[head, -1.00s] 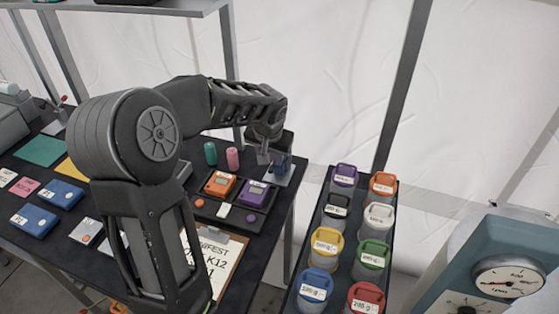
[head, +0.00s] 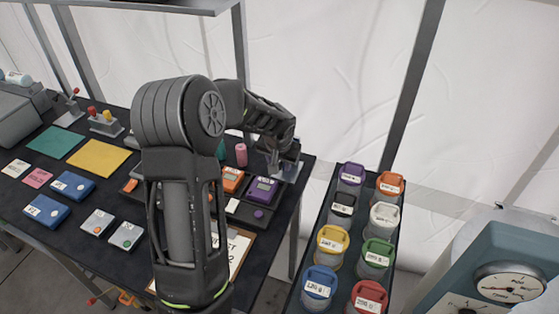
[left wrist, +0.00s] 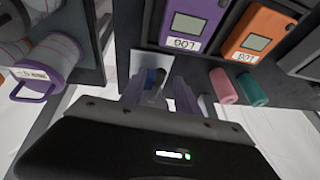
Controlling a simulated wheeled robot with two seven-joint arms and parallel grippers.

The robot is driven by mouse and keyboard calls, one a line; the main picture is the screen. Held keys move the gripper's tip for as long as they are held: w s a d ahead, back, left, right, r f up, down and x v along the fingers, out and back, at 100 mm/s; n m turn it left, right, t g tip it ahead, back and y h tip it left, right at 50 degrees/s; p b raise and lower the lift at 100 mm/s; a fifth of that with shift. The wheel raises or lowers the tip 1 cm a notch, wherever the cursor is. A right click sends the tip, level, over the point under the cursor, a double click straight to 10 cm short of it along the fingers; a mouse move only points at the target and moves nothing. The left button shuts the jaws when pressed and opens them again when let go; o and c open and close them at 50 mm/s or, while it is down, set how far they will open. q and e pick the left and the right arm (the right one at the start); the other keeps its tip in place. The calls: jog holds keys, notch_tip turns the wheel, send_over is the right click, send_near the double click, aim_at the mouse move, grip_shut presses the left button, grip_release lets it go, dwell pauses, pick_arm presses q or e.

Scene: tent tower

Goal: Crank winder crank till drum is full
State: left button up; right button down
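A small light plate with a blue and dark device on it, seemingly the winder (head: 289,172), stands at the far right corner of the black table. It also shows in the left wrist view (left wrist: 153,72), partly behind my fingers. Its crank and how full its drum is are too small and covered to tell. My left gripper (head: 273,160) reaches down at this device. In the left wrist view its fingers (left wrist: 160,92) are apart, with the blue part showing between them. I cannot tell whether they touch it. My right gripper is not in view.
Orange (head: 232,180) and purple (head: 261,190) boxes with displays and a pink cylinder (head: 241,155) stand close to the gripper. A rack of several lidded jars (head: 333,239) is to the right. A shelf edge (head: 190,6) hangs above the table.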

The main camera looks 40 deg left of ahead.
pick_arm(q)
jog(key=shift+w+a+f, duration=0.1)
jog(key=shift+f, duration=0.15)
grip_shut()
dwell(0.5)
